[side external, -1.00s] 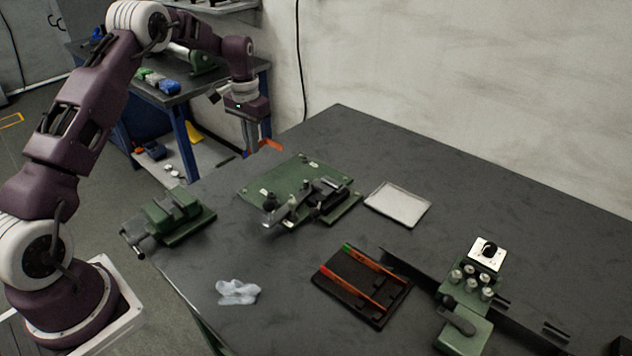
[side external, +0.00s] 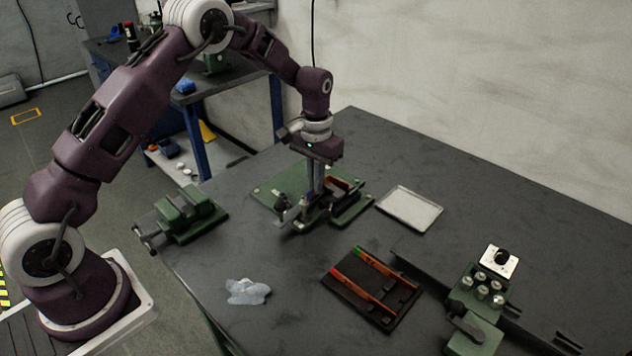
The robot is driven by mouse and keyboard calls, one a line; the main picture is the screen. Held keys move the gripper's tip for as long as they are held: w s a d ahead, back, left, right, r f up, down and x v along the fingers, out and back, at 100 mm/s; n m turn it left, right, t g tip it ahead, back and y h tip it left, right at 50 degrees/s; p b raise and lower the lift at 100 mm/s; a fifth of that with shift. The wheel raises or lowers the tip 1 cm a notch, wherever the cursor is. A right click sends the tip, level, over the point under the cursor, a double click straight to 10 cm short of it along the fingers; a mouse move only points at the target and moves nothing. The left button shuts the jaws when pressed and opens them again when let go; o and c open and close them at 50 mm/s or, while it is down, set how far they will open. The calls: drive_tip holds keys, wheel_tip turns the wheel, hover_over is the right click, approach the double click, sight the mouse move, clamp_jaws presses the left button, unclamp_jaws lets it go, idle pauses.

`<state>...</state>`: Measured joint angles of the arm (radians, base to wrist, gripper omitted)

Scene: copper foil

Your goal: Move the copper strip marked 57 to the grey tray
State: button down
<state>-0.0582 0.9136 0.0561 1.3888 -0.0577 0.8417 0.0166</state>
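My gripper (side external: 317,192) points down at the dark clamp fixture on the green plate. An orange copper strip (side external: 342,182) sticks out to the right from its fingertips, over the fixture, and the fingers appear shut on it. Whether the strip touches the fixture cannot be told. Two more orange strips lie in a dark rack (side external: 345,290) at the front, one with a green end (side external: 359,251) and one with a red end (side external: 337,271). No number is readable on any strip. The grey tray (side external: 408,209) lies flat and empty, right of the fixture.
The clamp fixture (side external: 351,209) stands on a green plate (side external: 264,192). A green vise (side external: 184,212) is at the left edge and a crumpled pale cloth (side external: 248,291) at the front. A green device with knobs (side external: 474,322) stands at right. The back right table is clear.

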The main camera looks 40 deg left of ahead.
drive_tip(key=c, duration=1.7)
unclamp_jaws()
drive_tip(key=shift+f, duration=0.15)
drive_tip(key=s+d+r+t, duration=0.1)
drive_tip(key=s+r, duration=0.1)
drive_tip(key=r, duration=0.6)
drive_tip(key=s+r, duration=0.3)
drive_tip(key=r, duration=0.4)
drive_tip(key=s+d+r+t, duration=0.1)
drive_tip(key=s+r, duration=0.2)
drive_tip(key=s, duration=0.4)
drive_tip(key=s+d+r+t, duration=0.1)
drive_tip(key=s+r, duration=0.3)
drive_tip(key=s, duration=0.3)
drive_tip(key=s+d+r+m+t, duration=0.1)
drive_tip(key=s+r, duration=0.3)
drive_tip(key=s, duration=0.3)
drive_tip(key=shift+s, duration=0.35)
drive_tip(key=shift+o, duration=0.6)
drive_tip(key=s+f+t, duration=0.1)
drive_tip(key=s+f, duration=0.1)
drive_tip(key=s, duration=0.5)
drive_tip(key=shift+s+d+f+t, duration=0.15)
drive_tip(key=shift+f+t, duration=0.05)
drive_tip(key=shift+t, duration=0.1)
